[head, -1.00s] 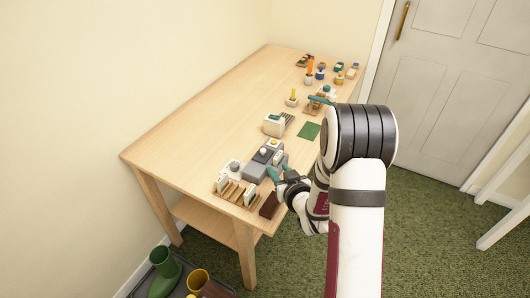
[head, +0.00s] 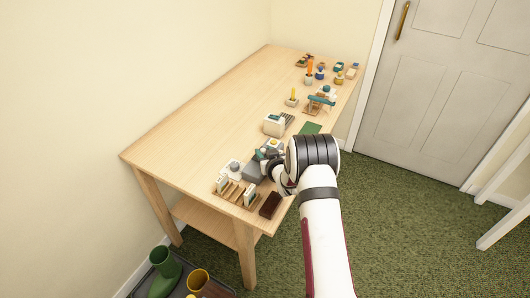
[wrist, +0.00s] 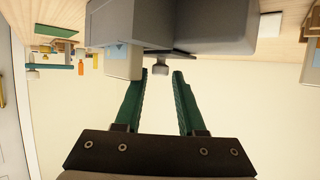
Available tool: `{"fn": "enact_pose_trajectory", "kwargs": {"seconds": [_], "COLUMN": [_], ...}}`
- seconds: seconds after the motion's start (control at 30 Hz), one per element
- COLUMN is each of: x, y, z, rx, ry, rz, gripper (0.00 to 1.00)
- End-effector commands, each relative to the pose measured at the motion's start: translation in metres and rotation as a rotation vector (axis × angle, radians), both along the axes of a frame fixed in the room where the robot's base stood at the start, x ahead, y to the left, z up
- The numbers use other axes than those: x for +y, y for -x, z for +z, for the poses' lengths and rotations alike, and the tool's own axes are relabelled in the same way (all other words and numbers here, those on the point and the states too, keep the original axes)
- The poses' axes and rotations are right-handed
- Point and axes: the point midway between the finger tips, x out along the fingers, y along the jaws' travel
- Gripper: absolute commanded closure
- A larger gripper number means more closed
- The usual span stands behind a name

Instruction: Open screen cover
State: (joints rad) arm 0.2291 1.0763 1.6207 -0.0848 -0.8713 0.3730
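The grey device (head: 253,172) stands near the front right edge of the wooden table, partly hidden behind my gripper (head: 266,156) in the head view. In the wrist view the scene appears upside down, and the device's grey body (wrist: 215,22) fills the top middle. A thin dark flap (wrist: 182,53), which looks like the screen cover, shows at its edge with a small grey knob (wrist: 160,69) by it. My gripper (wrist: 161,76) is open, its green fingers on either side of the knob. I cannot tell whether they touch it.
A pale block with a blue label (wrist: 123,62) sits close beside the left finger in the wrist view. A wooden rack (head: 236,192), a brown block (head: 270,205) and a cream box with slots (head: 275,124) stand nearby. The table's left half (head: 185,140) is clear.

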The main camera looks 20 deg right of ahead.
Motion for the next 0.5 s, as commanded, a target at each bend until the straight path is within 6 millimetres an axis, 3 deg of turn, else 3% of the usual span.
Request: {"fn": "enact_pose_trajectory", "kwargs": {"seconds": [0.07, 0.27, 0.5], "x": [0.0, 0.0, 0.0001], "y": [0.0001, 0.0002, 0.0002], "z": [0.0001, 0.0002, 0.0003], "rx": [0.0, 0.0, -0.001], "ry": [0.0, 0.0, 0.0], "rz": [0.0, 0.0, 0.0], "gripper": [0.65, 1.0, 1.0]}}
